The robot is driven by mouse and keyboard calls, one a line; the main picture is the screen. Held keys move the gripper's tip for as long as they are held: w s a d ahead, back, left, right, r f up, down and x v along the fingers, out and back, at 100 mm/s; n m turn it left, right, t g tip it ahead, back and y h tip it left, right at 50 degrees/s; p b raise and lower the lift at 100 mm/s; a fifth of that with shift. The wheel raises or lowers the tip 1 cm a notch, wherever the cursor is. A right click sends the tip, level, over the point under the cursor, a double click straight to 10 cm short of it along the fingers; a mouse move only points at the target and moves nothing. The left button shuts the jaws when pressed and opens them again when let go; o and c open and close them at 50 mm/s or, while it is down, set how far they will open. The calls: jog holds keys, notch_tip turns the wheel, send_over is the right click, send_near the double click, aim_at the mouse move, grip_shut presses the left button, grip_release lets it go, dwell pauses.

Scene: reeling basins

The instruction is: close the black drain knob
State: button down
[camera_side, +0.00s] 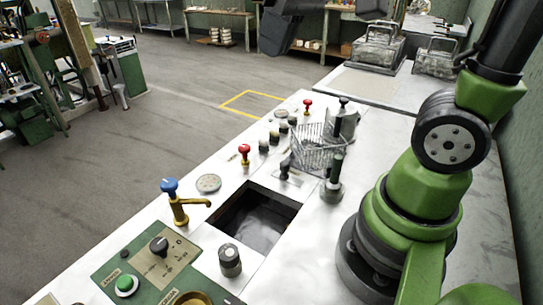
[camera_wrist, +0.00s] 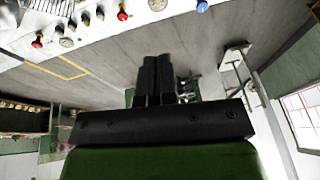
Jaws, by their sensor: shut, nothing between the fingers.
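Several black-topped knobs show in the side view, and no label tells which is the drain knob. A black knob (camera_side: 158,245) sits on a tan plate with a "0" mark on the green panel. A dark ribbed knob (camera_side: 230,261) stands by the near edge of the sunken basin (camera_side: 258,218). A small dark knob (camera_side: 284,168) stands at the basin's far edge. My gripper (camera_wrist: 156,60) is shut and empty in the wrist view, with its two dark fingers side by side. It is away from these knobs, high up, at the top of the side view.
A blue-topped brass tap (camera_side: 170,188) and a red knob (camera_side: 244,150) line the counter's left edge. A green button (camera_side: 125,284) is on the panel. Floor is open to the left.

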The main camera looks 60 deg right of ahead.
jog(key=w+d+f+n+g+h, duration=0.1)
jog(key=w+d+f+n+g, duration=0.25)
jog(key=w+f, duration=0.45)
jog(key=n+g+h, duration=0.2)
jog(key=n+g, duration=0.1)
jog(key=g, duration=0.2)
send_near(281, 175)
jog(key=f, duration=0.1)
jog(key=w+f, duration=0.1)
jog(key=f, duration=0.1)
jog(key=a+f, duration=0.1)
jog(key=shift+w+f, duration=0.25)
jog(key=shift+w, duration=0.1)
jog(key=shift+s+d+r, duration=0.2)
jog(key=shift+s+d, duration=0.15)
jog(key=shift+s, duration=0.2)
jog(key=shift+s+d+r, duration=0.15)
jog(key=shift+s+d, duration=0.2)
jog(key=shift+s, duration=0.25)
jog(key=shift+s+d, duration=0.25)
jog(key=shift+s, duration=0.25)
